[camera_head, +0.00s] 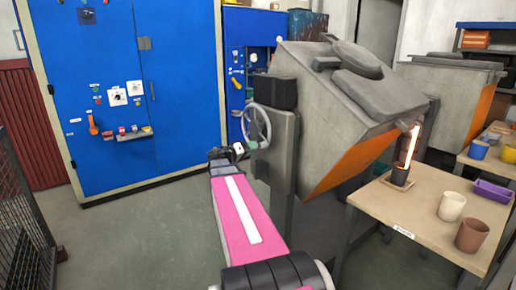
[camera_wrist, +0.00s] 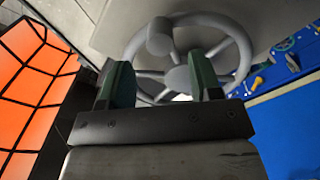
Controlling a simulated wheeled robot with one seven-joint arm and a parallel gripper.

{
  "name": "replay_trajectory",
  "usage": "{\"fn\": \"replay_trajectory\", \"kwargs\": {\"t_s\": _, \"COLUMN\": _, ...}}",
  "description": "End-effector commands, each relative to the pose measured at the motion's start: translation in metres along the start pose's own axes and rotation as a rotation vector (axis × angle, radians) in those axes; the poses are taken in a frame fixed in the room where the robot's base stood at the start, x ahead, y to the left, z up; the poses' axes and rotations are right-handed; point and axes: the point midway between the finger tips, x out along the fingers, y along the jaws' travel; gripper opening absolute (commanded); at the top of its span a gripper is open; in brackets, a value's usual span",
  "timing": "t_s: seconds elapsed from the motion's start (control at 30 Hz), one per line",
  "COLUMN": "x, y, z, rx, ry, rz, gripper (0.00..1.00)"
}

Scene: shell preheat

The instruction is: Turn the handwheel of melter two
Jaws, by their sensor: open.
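The grey spoked handwheel (camera_head: 268,121) is on the side of a grey box on the near melter (camera_head: 327,85), a tilted grey body with an orange lower panel. No number is readable on the melter. My gripper (camera_head: 238,149) is just left of and below the wheel's middle. In the wrist view the wheel (camera_wrist: 246,58) fills the upper middle, with its round crank knob (camera_wrist: 160,37) up and left of the hub (camera_wrist: 181,78). My gripper's two green fingers (camera_wrist: 160,78) are apart, empty, and overlap the wheel's lower part. I cannot tell whether they touch it.
A blue cabinet (camera_head: 110,60) with switches stands behind on the left. A table (camera_head: 385,200) with cups and a glowing piece in a dark holder (camera_head: 400,176) is right of the melter. A second melter (camera_head: 445,95) stands behind. Grey floor (camera_head: 150,230) is clear on the left, beside a mesh fence (camera_head: 22,210).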

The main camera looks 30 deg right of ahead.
Motion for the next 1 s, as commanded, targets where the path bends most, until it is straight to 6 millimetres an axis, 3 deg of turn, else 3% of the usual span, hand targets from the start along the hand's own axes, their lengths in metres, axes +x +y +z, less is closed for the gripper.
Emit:
{"fn": "replay_trajectory", "kwargs": {"t_s": 0.1, "x": -0.021, "y": 0.001, "z": 0.001, "rx": 0.000, "ry": 0.001, "rz": -0.001, "gripper": 0.58}}
{"fn": "replay_trajectory", "kwargs": {"t_s": 0.3, "x": -0.041, "y": 0.000, "z": 0.000, "rx": 0.000, "ry": 0.000, "rz": -0.001, "gripper": 0.58}}
{"fn": "replay_trajectory", "kwargs": {"t_s": 1.0, "x": -0.047, "y": -0.003, "z": 0.004, "rx": -0.005, "ry": -0.012, "rz": -0.015, "gripper": 0.58}}
